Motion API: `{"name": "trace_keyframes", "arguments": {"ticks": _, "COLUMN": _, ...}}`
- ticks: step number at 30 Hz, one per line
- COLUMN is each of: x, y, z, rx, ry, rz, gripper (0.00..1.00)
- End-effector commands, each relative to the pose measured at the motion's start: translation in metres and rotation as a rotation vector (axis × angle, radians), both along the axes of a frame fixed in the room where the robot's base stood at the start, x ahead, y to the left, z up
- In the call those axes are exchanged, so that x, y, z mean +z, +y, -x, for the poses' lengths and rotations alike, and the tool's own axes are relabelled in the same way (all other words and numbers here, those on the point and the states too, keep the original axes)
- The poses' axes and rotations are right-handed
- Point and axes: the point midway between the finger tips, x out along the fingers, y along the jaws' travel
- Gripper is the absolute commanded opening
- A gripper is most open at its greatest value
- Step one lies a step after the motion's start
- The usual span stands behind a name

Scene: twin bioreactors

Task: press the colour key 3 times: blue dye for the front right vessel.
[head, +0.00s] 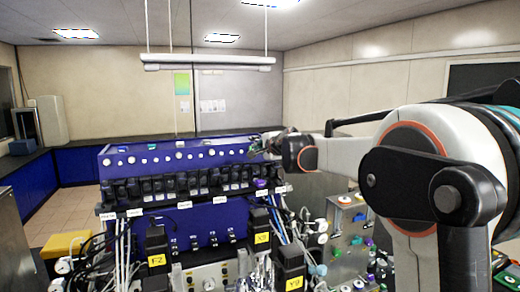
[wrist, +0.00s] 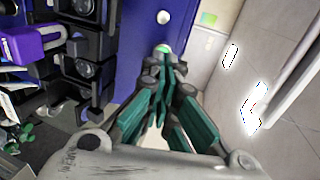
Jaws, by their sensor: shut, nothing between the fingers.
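A blue panel (head: 150,152) carries a row of round whitish keys along its upper part. My gripper (head: 256,148) is at the right end of this row in the head view. In the wrist view, my gripper (wrist: 163,66) is shut and empty, with teal pads along its fingers. A round key with a greenish-white face (wrist: 163,48) shows right at the fingertips; I cannot tell whether they touch it. Another white round key (wrist: 163,17) lies beyond it on the blue panel. I cannot pick out the front right vessel, and no dye colour is readable.
Black pump units (head: 160,187) line the panel below the keys; a purple one (wrist: 28,43) is left of my gripper in the wrist view. Yellow-labelled black blocks (head: 157,245), tubes and bottles crowd the front. A lamp bar (head: 208,60) hangs above.

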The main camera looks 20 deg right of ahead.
Motion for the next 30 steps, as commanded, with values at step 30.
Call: {"name": "trace_keyframes", "arguments": {"ticks": 30, "x": -0.008, "y": 0.0, "z": -0.027, "rx": 0.0, "ry": 0.0, "rz": 0.0, "gripper": 0.0}}
